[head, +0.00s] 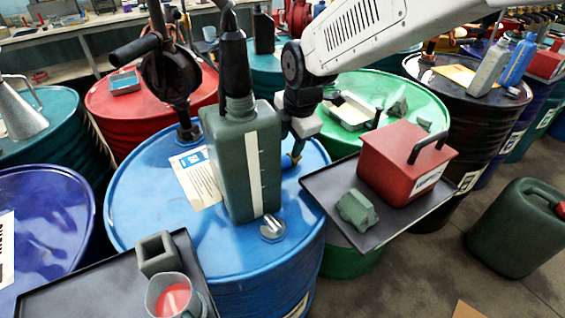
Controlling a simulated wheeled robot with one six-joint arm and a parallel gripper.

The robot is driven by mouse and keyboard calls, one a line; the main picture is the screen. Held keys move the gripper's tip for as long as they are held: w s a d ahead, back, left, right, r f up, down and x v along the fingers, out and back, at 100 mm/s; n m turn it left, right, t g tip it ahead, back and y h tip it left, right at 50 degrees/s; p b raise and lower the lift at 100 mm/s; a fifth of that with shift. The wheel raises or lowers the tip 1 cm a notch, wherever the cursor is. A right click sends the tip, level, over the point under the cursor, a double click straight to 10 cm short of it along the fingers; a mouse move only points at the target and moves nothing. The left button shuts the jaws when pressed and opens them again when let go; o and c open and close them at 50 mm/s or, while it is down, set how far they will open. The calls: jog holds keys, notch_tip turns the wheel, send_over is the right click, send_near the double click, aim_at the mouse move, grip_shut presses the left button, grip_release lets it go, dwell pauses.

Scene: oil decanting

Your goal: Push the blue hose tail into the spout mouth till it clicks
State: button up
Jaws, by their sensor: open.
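My gripper (296,150) hangs below my white arm, just right of and behind a tall green jug (263,165). It is open; the jug's edge partly hides its fingers. A small blue and yellow piece (287,161) shows by the fingertips, close above the blue drum; I cannot tell whether it is the hose tail or touches the fingers. A hand pump (172,73) with a crank stands on the drum, left of the jug. A thick black nozzle (233,68) stands above the jug's neck. I cannot make out the spout mouth clearly.
The blue drum (142,232) carries the jug and a paper label. Another tray (75,285) at lower left holds a cup. Drums crowd around; floor shows at lower right.

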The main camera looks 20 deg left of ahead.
aim_at(285, 162)
jog(key=shift+f, duration=0.1)
jog(key=shift+x, duration=1.2)
jog(key=shift+f, duration=0.1)
jog(key=x, duration=0.5)
jog(key=shift+a, duration=0.25)
jog(key=c, duration=0.7)
